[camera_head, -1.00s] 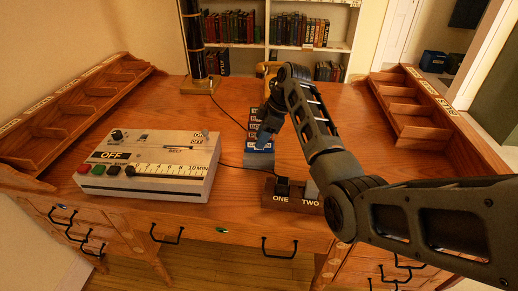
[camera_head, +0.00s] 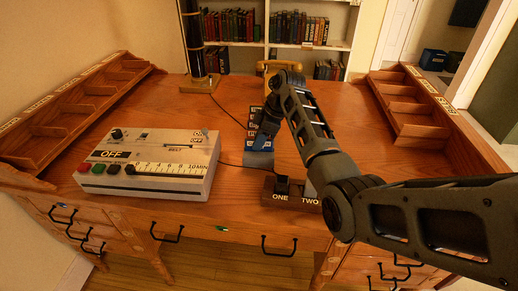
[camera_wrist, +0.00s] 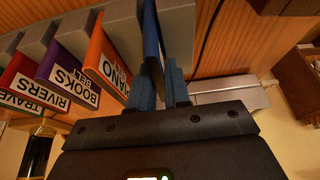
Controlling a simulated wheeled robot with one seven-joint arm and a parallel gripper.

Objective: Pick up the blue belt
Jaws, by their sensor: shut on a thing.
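The blue belt (camera_wrist: 151,32) is a thin upright blue slab at the end of a row of labelled belts in the wrist view. In the head view, the blue belt (camera_head: 262,143) shows at the near end of the grey rack (camera_head: 258,160), partly covered by my gripper (camera_head: 262,130). In the wrist view my gripper (camera_wrist: 164,85) has its blue fingers shut on the blue belt. The belt's lower part is hidden between the fingers. I cannot tell whether it is clear of the rack.
Orange (camera_wrist: 108,62), purple (camera_wrist: 70,72) and red (camera_wrist: 27,75) belts stand close beside the blue one. A white control box (camera_head: 150,165) is left of the rack. A block marked ONE and TWO (camera_head: 290,200) is near the desk's front edge. The desk's right side (camera_head: 360,140) is clear.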

